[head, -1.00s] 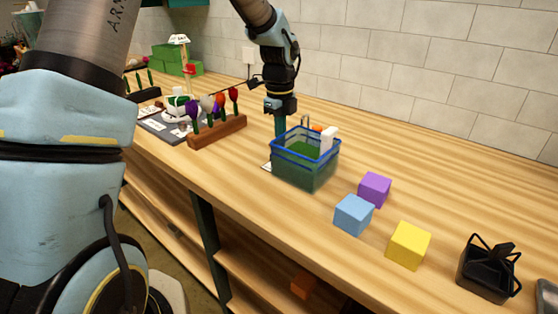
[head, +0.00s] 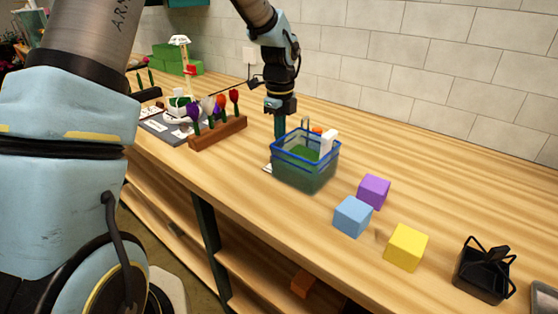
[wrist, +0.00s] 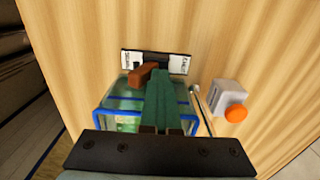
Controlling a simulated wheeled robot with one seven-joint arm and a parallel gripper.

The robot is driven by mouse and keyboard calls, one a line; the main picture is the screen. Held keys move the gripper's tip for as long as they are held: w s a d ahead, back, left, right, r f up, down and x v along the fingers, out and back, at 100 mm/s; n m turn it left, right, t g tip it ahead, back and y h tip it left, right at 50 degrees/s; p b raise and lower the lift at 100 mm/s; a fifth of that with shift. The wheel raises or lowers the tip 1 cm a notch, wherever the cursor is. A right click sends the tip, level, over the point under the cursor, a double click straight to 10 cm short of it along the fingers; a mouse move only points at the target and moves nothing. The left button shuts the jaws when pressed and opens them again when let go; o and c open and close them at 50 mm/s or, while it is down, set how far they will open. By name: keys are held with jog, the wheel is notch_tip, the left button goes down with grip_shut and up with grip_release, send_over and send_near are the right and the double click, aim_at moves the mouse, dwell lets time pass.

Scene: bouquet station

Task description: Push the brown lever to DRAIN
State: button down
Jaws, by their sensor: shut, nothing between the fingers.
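The brown lever (wrist: 142,76) shows in the wrist view above the blue-rimmed tank (wrist: 104,121). It lies toward the left half of a dark slotted plate (wrist: 153,60) with a white label at each end; I cannot read the labels surely. My gripper (wrist: 162,78) is shut and empty, its green fingers just right of the lever; touching or apart is unclear. In the head view my gripper (head: 279,138) points down at the back-left of the tank (head: 304,172), its fingertips hidden behind it. The lever cannot be made out there.
A grey box with an orange button (wrist: 236,112) is right of the fingers. A wooden flower rack (head: 218,134) stands left of the tank. Blue (head: 352,216), purple (head: 374,191) and yellow (head: 406,247) cubes and a black caddy (head: 482,272) are to the right.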

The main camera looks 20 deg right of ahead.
notch_tip(320, 180, up, 6)
jog(key=p, duration=0.4)
jog(key=shift+p, duration=0.4)
jog(key=shift+s, duration=0.1)
